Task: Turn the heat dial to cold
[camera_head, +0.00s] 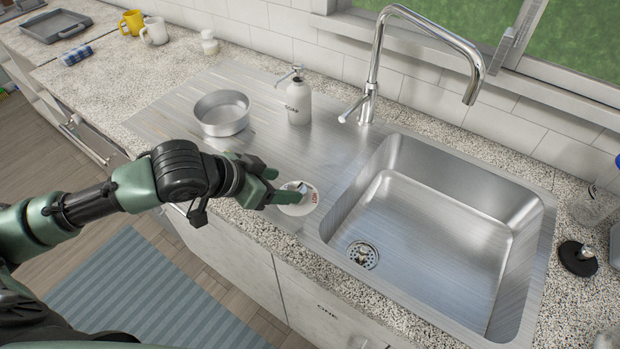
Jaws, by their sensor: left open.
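A white round dial (305,207) with a small red mark lies on the steel surface left of the sink, near the counter's front edge. A small grey piece, perhaps its knob, shows at its middle, partly behind my fingers. My left gripper (281,187) is open, with its green fingertips at the left side of the dial, close to that piece. I cannot tell whether they touch it. The fingers hide the dial's left part, and its setting is too small to read. My right gripper is not in view.
The steel sink (530,240) is empty, right of the dial. A round metal pan (222,113), a soap dispenser (298,102) and a tall faucet (374,70) stand behind. Mugs (155,31) and a tray (55,27) are far left. A black object (577,258) lies right.

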